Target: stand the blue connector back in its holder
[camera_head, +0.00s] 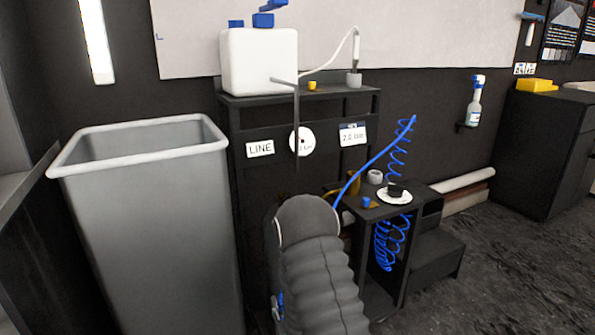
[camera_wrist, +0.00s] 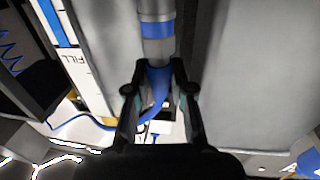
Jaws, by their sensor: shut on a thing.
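The blue connector (camera_wrist: 157,30) shows in the wrist view as a grey metal cylinder with a blue band and a blue lower part. My gripper (camera_wrist: 160,68) is shut on its blue part, one finger on each side. In the head view my arm hides the gripper and the connector. A blue hose (camera_head: 374,162) runs from the blue coil (camera_head: 396,240) down behind my arm. It also curves across the wrist view (camera_wrist: 82,117). A small grey ring-shaped piece (camera_head: 375,176) stands on the low side shelf; I cannot tell whether it is the holder.
The low shelf also carries a white dish (camera_head: 407,197) and a small blue piece (camera_head: 366,202). A dark stand (camera_head: 240,120) holds a white tank (camera_head: 255,62) behind my arm. A tall grey bin (camera_head: 150,230) is at left. Floor is open at the right.

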